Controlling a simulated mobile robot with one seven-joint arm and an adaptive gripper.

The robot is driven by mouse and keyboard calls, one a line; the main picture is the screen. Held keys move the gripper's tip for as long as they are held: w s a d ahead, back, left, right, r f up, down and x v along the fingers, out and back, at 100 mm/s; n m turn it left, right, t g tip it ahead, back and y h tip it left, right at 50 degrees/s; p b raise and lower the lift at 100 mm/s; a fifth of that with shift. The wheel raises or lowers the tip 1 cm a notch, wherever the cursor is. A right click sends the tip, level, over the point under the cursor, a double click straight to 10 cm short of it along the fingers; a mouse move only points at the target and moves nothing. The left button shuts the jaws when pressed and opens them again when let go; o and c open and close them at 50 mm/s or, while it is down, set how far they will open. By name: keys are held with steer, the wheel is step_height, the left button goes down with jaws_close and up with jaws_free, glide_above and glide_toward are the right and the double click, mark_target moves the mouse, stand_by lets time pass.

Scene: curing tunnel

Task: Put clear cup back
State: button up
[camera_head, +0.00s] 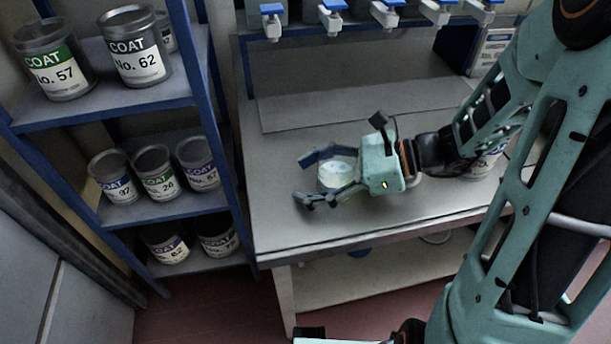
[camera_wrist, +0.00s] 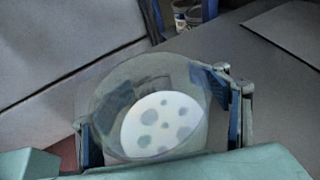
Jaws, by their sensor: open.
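The clear cup (camera_head: 337,174) stands on the grey bench (camera_head: 283,222) in the head view, near its front left part. Something pale with grey-green spots shows inside or through it. My gripper (camera_head: 316,178) is low over the bench, with its two fingers on either side of the cup. In the wrist view the cup (camera_wrist: 150,105) fills the middle, between the blue finger pads (camera_wrist: 165,120). The fingers are open around it. I cannot tell whether either pad touches the cup wall.
A blue-framed shelf (camera_head: 170,110) with several labelled coat cans stands at the left. A row of blue-and-white taps (camera_head: 385,15) hangs above the bench's back. Another can (camera_head: 482,163) stands on the bench, partly behind my arm. The bench's left part is clear.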

steer(key=shift+r, duration=0.25)
steer(key=p+v, duration=0.2)
steer(key=v, duration=1)
steer(key=shift+f, duration=0.1)
